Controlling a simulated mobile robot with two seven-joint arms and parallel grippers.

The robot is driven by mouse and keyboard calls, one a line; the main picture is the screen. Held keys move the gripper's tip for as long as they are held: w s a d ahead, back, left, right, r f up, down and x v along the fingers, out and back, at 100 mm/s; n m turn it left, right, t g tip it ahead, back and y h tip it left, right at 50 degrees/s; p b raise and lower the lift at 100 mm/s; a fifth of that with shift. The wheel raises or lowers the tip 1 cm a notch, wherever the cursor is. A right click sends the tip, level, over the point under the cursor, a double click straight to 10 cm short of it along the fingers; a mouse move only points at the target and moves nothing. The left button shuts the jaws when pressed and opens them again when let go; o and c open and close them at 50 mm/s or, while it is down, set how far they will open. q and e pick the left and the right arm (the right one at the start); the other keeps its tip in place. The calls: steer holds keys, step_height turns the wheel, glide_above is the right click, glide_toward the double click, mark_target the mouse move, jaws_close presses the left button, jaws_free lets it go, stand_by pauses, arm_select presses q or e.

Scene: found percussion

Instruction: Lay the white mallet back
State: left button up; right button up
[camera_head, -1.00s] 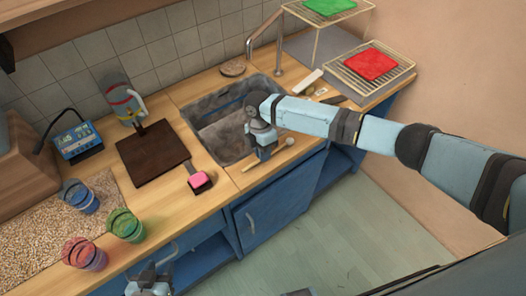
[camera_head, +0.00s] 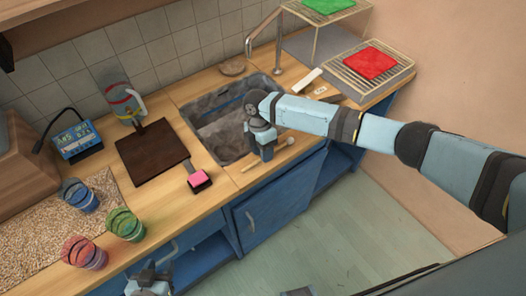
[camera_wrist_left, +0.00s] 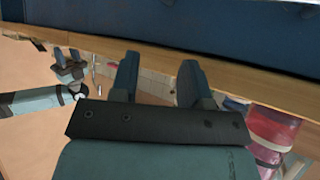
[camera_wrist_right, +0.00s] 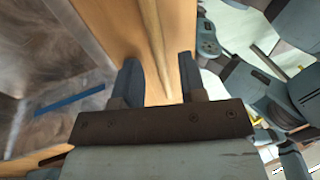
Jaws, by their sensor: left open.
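The white mallet (camera_head: 281,147) lies along the front strip of the wooden counter, before the sink, its small round head to the right. Its pale stick also shows in the right wrist view (camera_wrist_right: 154,35), running between the fingers. My right gripper (camera_head: 266,157) points down over the stick and hides part of it. In the right wrist view its fingers (camera_wrist_right: 158,80) stand apart, one on each side of the stick, with gaps. My left gripper (camera_head: 150,285) is open and empty in front of the counter, low in the head view; its spread fingers show in the left wrist view (camera_wrist_left: 158,78).
The sink (camera_head: 215,125) lies just behind my right gripper. A rack with a red cloth (camera_head: 370,63) is at the back right.

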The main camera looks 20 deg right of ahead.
steer(key=b+v, duration=0.1)
steer(key=v, duration=1.2)
steer(key=shift+r, duration=0.3)
